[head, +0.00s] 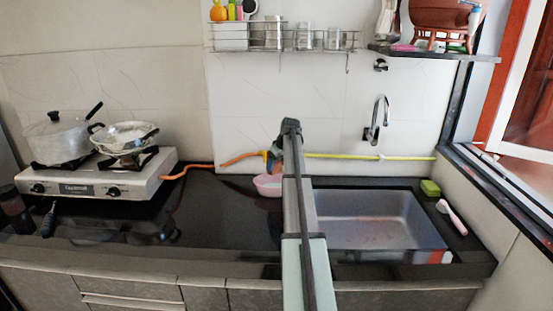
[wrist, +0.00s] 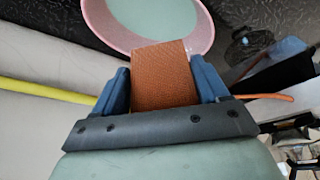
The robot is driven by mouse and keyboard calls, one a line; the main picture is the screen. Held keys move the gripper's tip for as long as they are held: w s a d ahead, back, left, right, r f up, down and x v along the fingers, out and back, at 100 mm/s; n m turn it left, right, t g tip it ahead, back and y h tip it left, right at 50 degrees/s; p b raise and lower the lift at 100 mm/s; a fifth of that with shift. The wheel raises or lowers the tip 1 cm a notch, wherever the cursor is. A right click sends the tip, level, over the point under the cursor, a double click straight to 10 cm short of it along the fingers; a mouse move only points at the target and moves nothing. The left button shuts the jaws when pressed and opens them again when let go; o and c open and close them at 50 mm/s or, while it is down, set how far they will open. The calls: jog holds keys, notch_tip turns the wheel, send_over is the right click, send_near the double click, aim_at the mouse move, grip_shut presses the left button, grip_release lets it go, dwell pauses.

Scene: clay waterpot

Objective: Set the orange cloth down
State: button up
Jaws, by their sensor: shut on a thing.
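My gripper (wrist: 166,88) is shut on the orange cloth (wrist: 164,72), which sits between its two blue fingers in the wrist view. In the head view my gripper (head: 272,160) is mostly hidden behind my arm, above the back part of the black counter (head: 225,205). A pink bowl (head: 267,185) is on the counter just below my gripper. In the wrist view the bowl (wrist: 97,28) lies beyond the cloth, and the cloth overlaps its rim in the picture. I cannot tell whether they touch.
A gas stove (head: 100,185) with a pot (head: 55,137) and a pan (head: 124,138) stands at left. The steel sink (head: 370,220) is at right, with a green sponge (head: 430,187) and a pink-white brush (head: 452,217) beyond it. An orange hose (head: 200,167) runs along the wall.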

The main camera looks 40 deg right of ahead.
aim_at(277, 172)
jog(key=shift+f, duration=2.7)
jog(key=o, duration=1.1)
jog(key=shift+r, duration=3.5)
